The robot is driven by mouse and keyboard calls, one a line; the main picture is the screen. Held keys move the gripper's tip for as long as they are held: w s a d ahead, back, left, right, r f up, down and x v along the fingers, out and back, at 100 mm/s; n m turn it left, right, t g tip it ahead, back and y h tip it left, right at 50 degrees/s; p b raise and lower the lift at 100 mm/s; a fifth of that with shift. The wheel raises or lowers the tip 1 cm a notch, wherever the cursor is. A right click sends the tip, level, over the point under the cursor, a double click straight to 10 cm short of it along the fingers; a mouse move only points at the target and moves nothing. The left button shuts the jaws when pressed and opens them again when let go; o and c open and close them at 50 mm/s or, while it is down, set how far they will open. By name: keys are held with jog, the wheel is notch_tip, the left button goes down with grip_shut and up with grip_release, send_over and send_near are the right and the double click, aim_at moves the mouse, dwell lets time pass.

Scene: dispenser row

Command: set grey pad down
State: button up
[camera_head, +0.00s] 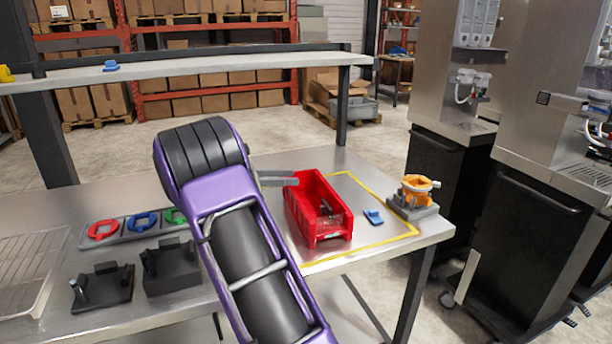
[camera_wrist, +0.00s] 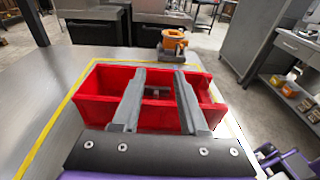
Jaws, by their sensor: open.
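My gripper (camera_head: 282,180) is open, with its fingers over the red bin (camera_head: 303,221). In the wrist view the two grey fingers (camera_wrist: 160,76) stand apart above the red bin (camera_wrist: 97,103), and nothing is held between them. Small greyish items (camera_head: 326,208) lie inside the bin; one shows between the fingers in the wrist view (camera_wrist: 156,93). I cannot tell whether one of them is the grey pad. The near end of the bin's inside is partly hidden by the fingers in the wrist view.
Yellow tape (camera_head: 394,239) outlines the bin's area. A blue piece (camera_head: 373,217) lies right of the bin. An orange part on a grey base (camera_head: 413,211) stands at the table corner. Black fixtures (camera_head: 171,268) and a tray of coloured rings (camera_head: 123,232) are left. A shelf (camera_head: 200,66) spans behind.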

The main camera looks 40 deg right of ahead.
jog(key=shift+v, duration=1.25)
